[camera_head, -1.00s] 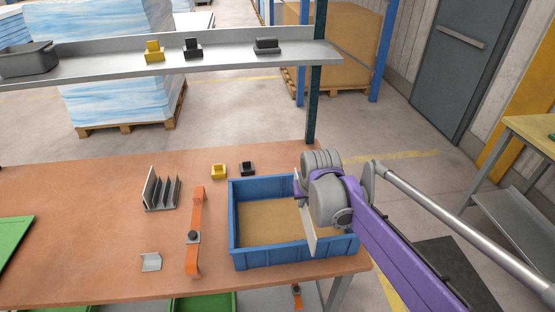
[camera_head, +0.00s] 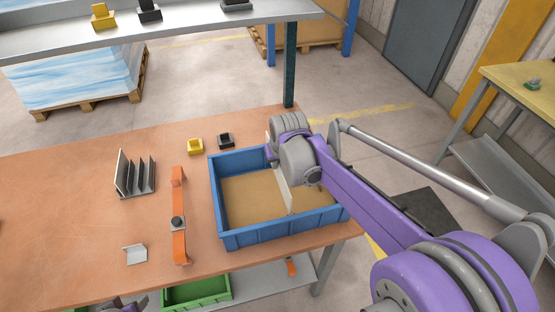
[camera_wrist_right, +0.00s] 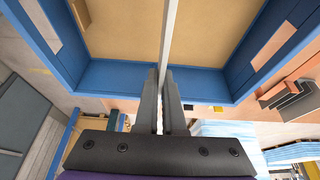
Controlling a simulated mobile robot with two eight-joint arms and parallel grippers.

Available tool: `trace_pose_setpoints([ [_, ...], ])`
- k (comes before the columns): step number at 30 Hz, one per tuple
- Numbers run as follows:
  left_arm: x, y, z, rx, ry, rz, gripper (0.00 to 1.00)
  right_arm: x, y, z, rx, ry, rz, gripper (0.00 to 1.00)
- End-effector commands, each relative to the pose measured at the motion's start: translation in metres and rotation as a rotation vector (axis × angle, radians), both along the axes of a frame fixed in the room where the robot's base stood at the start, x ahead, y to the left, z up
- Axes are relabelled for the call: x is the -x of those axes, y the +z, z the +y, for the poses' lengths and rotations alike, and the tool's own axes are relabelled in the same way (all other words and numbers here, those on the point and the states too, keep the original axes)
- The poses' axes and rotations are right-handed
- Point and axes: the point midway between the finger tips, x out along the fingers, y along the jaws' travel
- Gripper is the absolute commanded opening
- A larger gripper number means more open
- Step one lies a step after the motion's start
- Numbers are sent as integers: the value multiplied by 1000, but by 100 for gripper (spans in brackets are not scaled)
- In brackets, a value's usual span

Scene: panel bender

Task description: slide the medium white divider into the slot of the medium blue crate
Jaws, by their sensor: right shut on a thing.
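The blue crate (camera_head: 285,229) stands on the orange-brown table, open at the top with a tan floor. My right gripper (camera_head: 271,154), over the crate's far side, is shut on the white divider (camera_head: 284,188). The divider is a thin upright plate, its lower part inside the crate's outline. In the right wrist view it is a thin strip (camera_wrist_right: 169,30) running away from the fingers (camera_wrist_right: 165,85), between the blue side walls (camera_wrist_right: 272,40). The slot is hidden, and I cannot tell whether the divider is in it. A part of my left arm shows at the bottom edge; its jaws are unclear.
A small grey bracket (camera_head: 135,254) lies in front. A shelf (camera_head: 180,32) spans the back.

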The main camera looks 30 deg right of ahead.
Motion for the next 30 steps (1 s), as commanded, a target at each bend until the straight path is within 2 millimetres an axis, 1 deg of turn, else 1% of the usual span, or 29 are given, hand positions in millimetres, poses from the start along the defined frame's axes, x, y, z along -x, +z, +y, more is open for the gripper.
trace_pose_setpoints([
  [1,4,-6,0,0,0,7,50,2,-8,0,0,0,4,0],
  [3,6,-10,0,0,0,11,50,2,-14,0,-1,0,4,0],
  [24,25,-53,0,0,0,48,50,2,-70,0,-1,0,3,0],
  [30,29,-63,0,0,0,54,50,1,-81,0,0,0,2,0],
])
